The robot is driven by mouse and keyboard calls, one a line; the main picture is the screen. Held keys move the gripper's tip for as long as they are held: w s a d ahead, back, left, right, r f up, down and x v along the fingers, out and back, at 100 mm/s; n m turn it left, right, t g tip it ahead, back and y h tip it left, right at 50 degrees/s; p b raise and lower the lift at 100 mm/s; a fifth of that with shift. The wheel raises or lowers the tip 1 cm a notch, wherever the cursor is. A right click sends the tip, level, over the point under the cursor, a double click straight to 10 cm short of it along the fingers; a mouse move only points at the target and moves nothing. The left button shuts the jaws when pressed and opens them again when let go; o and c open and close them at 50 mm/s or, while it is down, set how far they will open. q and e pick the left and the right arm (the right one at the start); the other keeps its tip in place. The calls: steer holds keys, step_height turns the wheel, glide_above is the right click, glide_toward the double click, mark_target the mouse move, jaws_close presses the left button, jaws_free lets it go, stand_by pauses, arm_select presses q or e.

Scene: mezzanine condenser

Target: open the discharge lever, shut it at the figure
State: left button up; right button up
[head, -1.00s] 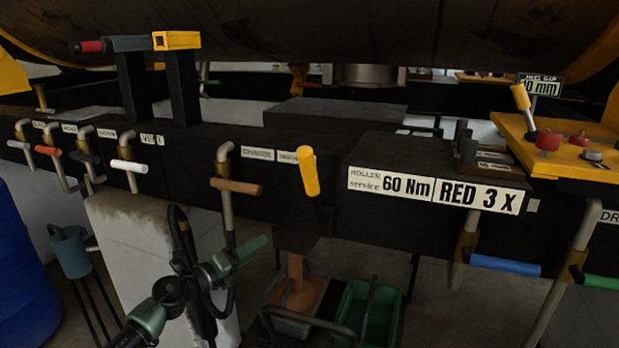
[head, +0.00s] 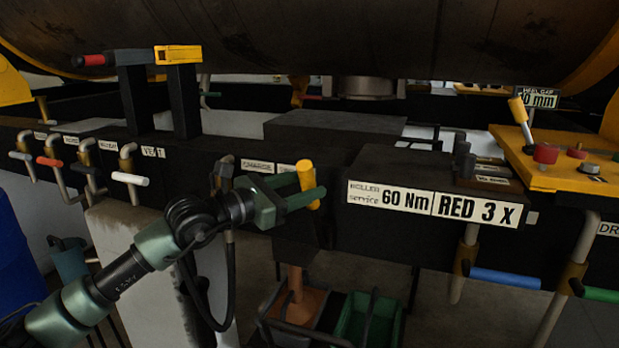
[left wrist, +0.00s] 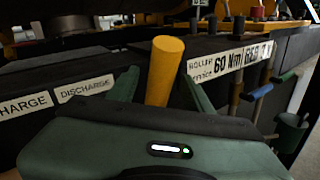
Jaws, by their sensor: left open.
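The discharge lever is a yellow handle (head: 307,184) at the dark beam's front, beside the partly covered DISCHARGE label. It stands nearly upright with a slight tilt. My left gripper (head: 305,196) is open, with its green fingers on either side of the handle. In the left wrist view the yellow handle (left wrist: 164,68) rises between the two fingers (left wrist: 160,92), and the DISCHARGE label (left wrist: 86,88) is at its left. Whether the fingers touch the handle cannot be told. No readout with a figure is clear near the lever. My right gripper is not in view.
My left arm hides the brown handle near the CHARGE label (head: 258,167). A dark box with the sign 60 Nm, RED 3 X (head: 435,203) juts out at the right.

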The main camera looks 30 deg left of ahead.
arm_select(q)
steer(key=shift+x, duration=0.85)
jaws_close()
stand_by(0.9)
